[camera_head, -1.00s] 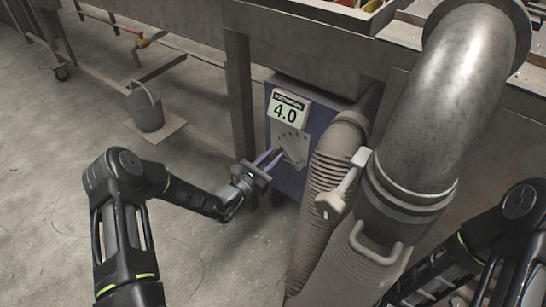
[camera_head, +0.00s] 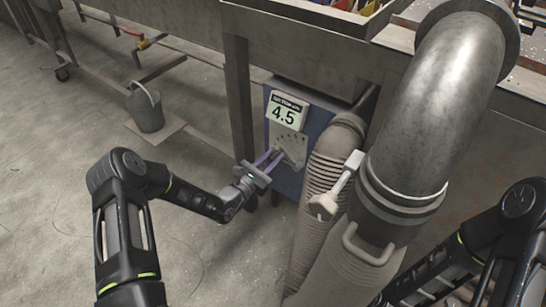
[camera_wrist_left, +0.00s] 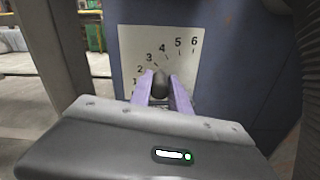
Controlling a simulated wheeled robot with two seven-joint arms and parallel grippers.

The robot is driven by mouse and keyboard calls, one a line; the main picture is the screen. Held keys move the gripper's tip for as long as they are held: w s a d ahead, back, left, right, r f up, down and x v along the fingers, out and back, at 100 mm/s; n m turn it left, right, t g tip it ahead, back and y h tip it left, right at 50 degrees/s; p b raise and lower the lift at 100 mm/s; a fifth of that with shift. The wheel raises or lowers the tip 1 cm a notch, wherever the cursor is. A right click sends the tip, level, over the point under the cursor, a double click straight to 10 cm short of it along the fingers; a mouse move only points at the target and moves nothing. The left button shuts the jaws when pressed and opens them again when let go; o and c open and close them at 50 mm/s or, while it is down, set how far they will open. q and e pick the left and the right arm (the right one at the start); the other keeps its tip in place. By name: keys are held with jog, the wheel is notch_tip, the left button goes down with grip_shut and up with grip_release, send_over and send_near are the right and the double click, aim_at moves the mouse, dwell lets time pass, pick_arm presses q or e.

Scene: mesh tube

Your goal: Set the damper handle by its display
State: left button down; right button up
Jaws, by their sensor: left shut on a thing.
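The display (camera_head: 287,112) is a pale panel on the blue box and reads 4.5. Below it is a light scale plate (camera_head: 292,143). In the left wrist view the plate (camera_wrist_left: 183,62) carries figures, with 2 to 6 readable along an arc. The damper handle's dark knob (camera_wrist_left: 160,84) stands in front of the plate's lower part. My left gripper (camera_head: 274,158) reaches it from the left. In the wrist view its two purple fingers (camera_wrist_left: 161,92) are shut on the knob, one on each side. The rest of the handle is hidden.
A ribbed hose (camera_head: 325,190) stands close right of the box, with a pale lever (camera_head: 338,187) and a large metal duct (camera_head: 437,110) beside it. A table leg (camera_head: 240,100) is close on the left. A bucket (camera_head: 145,108) stands on the floor farther left.

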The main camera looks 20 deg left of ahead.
pick_arm(q)
jog(key=c, duration=1.2)
grip_release()
jog(key=shift+c, duration=0.2)
jog(key=p+v, duration=0.2)
jog(key=v, duration=0.4)
jog(key=shift+s+a, duration=0.15)
jog(key=shift+s, duration=0.2)
jog(key=shift+s+a, duration=0.15)
jog(key=shift+s, duration=0.35)
